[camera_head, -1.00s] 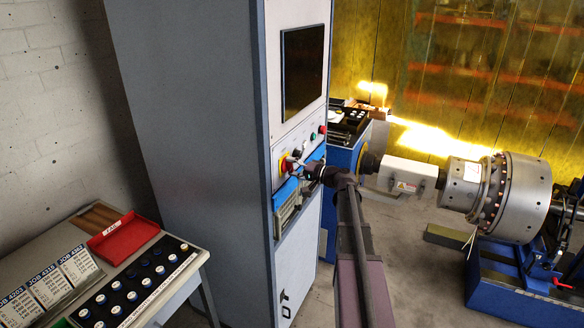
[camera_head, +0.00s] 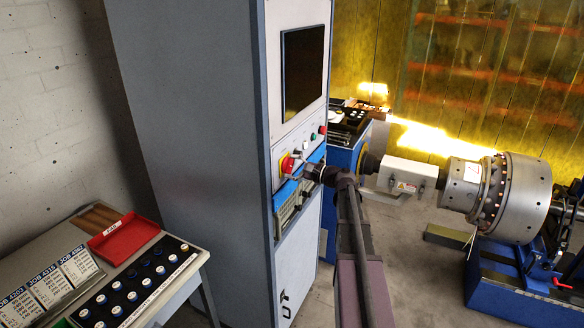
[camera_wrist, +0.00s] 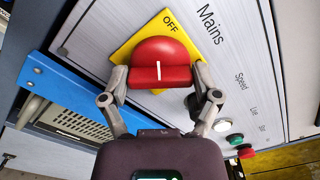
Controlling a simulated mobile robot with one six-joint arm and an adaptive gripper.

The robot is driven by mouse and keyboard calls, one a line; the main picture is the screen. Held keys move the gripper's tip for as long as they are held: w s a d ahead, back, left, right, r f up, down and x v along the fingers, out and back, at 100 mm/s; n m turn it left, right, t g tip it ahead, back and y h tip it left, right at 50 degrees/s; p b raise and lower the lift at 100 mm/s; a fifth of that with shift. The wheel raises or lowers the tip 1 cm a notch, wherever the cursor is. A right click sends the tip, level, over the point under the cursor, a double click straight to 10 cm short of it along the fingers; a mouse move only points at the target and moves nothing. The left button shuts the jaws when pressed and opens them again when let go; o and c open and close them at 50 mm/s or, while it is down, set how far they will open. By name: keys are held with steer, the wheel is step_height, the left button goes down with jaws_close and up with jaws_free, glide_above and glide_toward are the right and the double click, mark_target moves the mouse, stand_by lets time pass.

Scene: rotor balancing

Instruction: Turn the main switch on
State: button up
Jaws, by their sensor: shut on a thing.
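The main switch is a red rotary knob (camera_wrist: 160,52) on a yellow plate (camera_wrist: 125,50). "OFF" is printed on the plate above the knob in the wrist view, and "Mains" is on the panel beside it. A short white line shows on the knob's grip bar. The red knob (camera_head: 287,165) also shows in the head view, on the cabinet front below the dark screen. My gripper (camera_wrist: 160,76) has one finger on each side of the bar and is shut on it. In the head view, my gripper (camera_head: 294,168) reaches the panel from the right.
Beside the switch are a white button (camera_wrist: 235,138), a green button (camera_wrist: 222,125) and a red button (camera_wrist: 246,152). A blue ledge (camera_wrist: 75,108) runs below the panel. A table with a red tray (camera_head: 124,237) stands left; the rotor (camera_head: 520,197) stands right.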

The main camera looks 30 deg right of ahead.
steer(key=shift+m, duration=0.9)
steer(key=shift+w+r, duration=0.1)
steer(key=o, duration=1)
steer(key=shift+c, duration=0.2)
steer(key=v, duration=1.2)
